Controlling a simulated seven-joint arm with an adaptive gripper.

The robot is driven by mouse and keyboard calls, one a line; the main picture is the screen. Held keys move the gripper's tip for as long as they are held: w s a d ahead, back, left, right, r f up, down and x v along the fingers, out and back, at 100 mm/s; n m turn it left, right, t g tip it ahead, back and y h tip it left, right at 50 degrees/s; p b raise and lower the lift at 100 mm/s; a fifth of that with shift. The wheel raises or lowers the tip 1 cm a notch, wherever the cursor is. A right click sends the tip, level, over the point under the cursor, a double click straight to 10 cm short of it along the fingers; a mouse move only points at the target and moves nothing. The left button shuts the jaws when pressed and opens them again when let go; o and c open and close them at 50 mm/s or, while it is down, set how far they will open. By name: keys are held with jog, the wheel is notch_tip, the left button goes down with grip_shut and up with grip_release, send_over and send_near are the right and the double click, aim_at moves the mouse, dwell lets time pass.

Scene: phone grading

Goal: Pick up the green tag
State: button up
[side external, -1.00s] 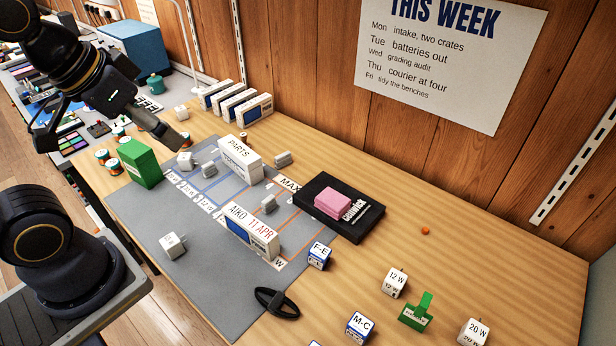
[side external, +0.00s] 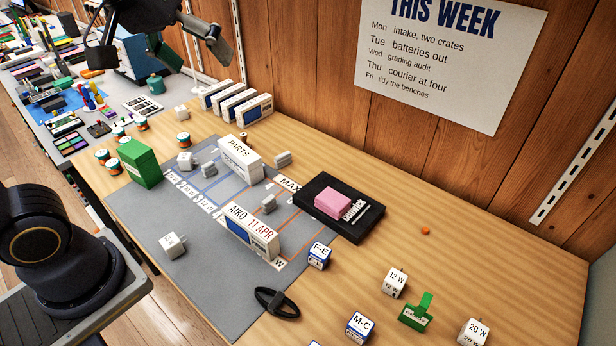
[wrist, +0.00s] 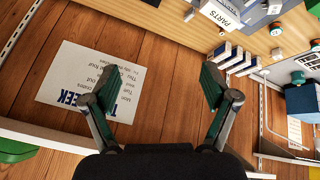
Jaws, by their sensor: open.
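A green piece with an upright tab and a small white label, which looks like the green tag (side external: 416,313), stands on the wooden bench at the lower right in the side view. My gripper (side external: 204,60) is high at the top left of that view, far from it and above the back of the bench. In the wrist view my gripper (wrist: 162,78) has its two fingers spread, with nothing between them. I cannot identify the tag in the wrist view.
White cubes marked 12 W (side external: 395,282) and 20 W (side external: 473,332) flank the green piece, and an M-C cube (side external: 360,327) is to its left. A black tray (side external: 362,226) holds a pink block. The wall with its poster (side external: 450,60) bounds the back.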

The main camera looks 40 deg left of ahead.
jog(key=w+d+g, duration=0.1)
jog(key=w+d, duration=1)
jog(key=m+g, duration=0.3)
jog(key=m, duration=0.1)
send_over(429, 304)
jog(key=s, duration=0.2)
notch_tip(429, 304, down, 24)
jog(key=f, duration=0.3)
jog(key=w+f, duration=0.1)
jog(key=f, duration=0.6)
jog(key=shift+w, duration=0.4)
jog(key=shift+w+a+f, duration=0.1)
jog(key=shift+f, duration=0.95)
jog(key=shift+w+a+f, duration=0.1)
jog(key=shift+a+f, duration=0.05)
jog(key=shift+f, duration=0.9)
jog(key=shift+w+a+f, duration=0.1)
jog(key=shift+f, duration=0.95)
jog(key=shift+c, duration=0.4)
